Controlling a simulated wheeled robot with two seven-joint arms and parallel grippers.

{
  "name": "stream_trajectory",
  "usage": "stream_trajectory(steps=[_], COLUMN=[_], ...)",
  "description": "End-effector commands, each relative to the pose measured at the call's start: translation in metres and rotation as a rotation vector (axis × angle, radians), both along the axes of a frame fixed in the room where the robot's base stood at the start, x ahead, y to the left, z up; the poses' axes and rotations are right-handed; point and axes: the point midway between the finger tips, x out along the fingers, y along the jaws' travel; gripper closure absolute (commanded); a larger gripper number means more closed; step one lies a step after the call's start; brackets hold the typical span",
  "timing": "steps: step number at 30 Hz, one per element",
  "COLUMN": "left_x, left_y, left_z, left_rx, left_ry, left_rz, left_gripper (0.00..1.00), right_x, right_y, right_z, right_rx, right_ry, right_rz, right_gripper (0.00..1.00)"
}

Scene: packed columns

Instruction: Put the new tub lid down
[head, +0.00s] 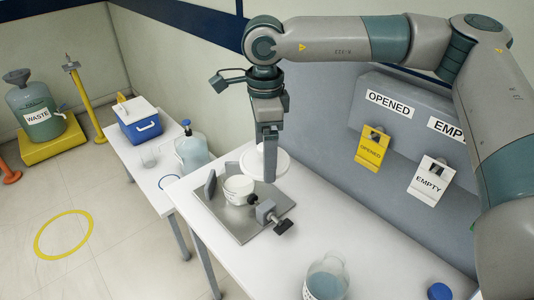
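A round white lid (282,160) shows behind the fingers of my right gripper (270,176), on both sides of them. The gripper points straight down and is seen edge-on, so its fingers overlap and hide whether they grip the lid. I cannot tell whether the lid rests on the table or hangs above it. A white tub (238,190) stands upright and open on a grey metal plate (240,225), just left of and nearer than the gripper, between the clamp's jaws. My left gripper is not in view.
The white table (290,245) has free room right of the plate. A clear jar (326,280) and a blue cap (440,291) stand at its front. A yellow OPENED tag (372,147) and a white EMPTY tag (431,178) hang on the grey panel (400,130). A blue cooler (137,121) stands left.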

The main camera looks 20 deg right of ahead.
Motion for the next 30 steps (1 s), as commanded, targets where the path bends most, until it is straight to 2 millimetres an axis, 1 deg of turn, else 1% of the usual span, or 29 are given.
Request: stream_trajectory(steps=[24, 30], left_x=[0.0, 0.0], left_y=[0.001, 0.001], left_z=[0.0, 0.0], left_rx=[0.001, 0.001], left_ry=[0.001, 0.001], left_rz=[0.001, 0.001], left_gripper=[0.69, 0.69], right_x=[0.05, 0.058], right_y=[-0.018, -0.022], right_z=[0.03, 0.035], right_rx=[-0.005, -0.003], right_ry=[0.001, 0.002], right_rz=[1.334, 1.601], right_gripper=[0.35, 0.35])
